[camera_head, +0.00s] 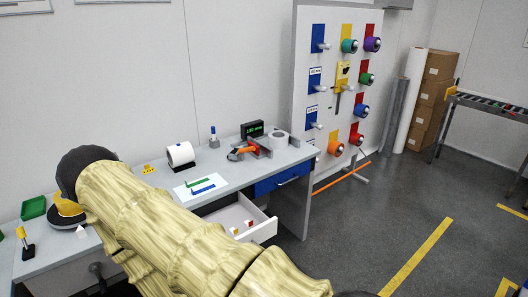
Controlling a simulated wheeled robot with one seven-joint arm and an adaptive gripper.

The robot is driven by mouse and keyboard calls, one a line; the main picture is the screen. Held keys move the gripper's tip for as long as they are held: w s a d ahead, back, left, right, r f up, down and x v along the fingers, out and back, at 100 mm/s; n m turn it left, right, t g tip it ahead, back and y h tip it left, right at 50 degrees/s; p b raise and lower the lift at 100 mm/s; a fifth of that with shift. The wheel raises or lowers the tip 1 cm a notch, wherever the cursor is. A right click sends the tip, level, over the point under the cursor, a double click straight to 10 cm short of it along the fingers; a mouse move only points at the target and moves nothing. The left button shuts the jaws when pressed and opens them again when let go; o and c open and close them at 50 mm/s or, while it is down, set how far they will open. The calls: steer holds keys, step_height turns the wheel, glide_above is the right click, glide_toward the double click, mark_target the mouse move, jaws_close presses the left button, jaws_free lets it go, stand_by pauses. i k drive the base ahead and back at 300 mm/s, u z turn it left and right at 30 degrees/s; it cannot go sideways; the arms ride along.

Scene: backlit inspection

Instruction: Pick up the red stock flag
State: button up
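A small white piece with a red face (249,224) lies in the open white drawer (262,232) under the bench. It may be the red stock flag, but it is too small to be sure. A similar piece with a yellow face (235,231) lies to its left in the drawer. My pale yellow arm crosses the foreground and hides part of the bench front and perhaps part of the drawer. My gripper is not in view.
The grey bench (225,165) carries a white roll (180,154), an orange-and-black handheld tool (243,151), and a green display (252,129). A pegboard (300,90) with coloured spools stands behind right. The floor at right is open, with yellow lines (417,257).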

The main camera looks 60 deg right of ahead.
mark_target(250, 223)
steer(key=z, duration=1.35)
